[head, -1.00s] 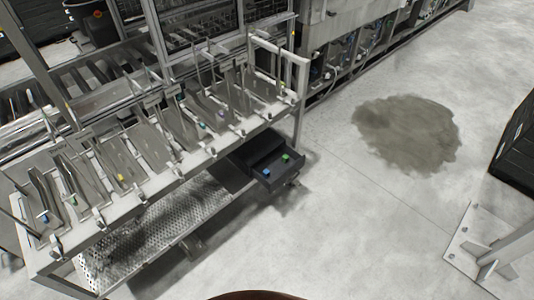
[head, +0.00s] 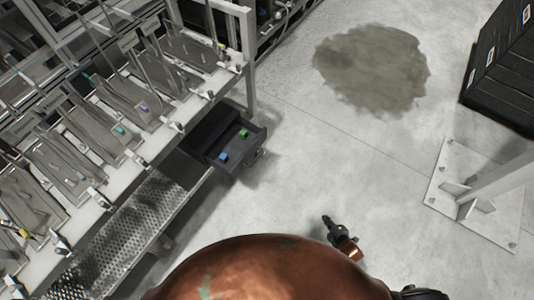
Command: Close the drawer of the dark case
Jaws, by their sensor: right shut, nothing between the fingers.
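The dark case (head: 196,135) sits under the front edge of the long metal rack, in the upper left-middle of the head view. Its drawer (head: 243,160) is pulled out toward the lower right, over the floor. A blue block (head: 223,157) and a green block (head: 243,134) lie in the drawer. My right gripper (head: 326,219) is at the lower middle, below and right of the drawer and apart from it. It is shut and empty. My left gripper is not in view.
The metal rack (head: 130,170) with a perforated lower shelf (head: 125,235) fills the left side. A metal post with a bolted base plate (head: 440,190) stands at right, and dark stacked crates (head: 500,75) at upper right. The floor right of the drawer is clear, with a stain (head: 372,65).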

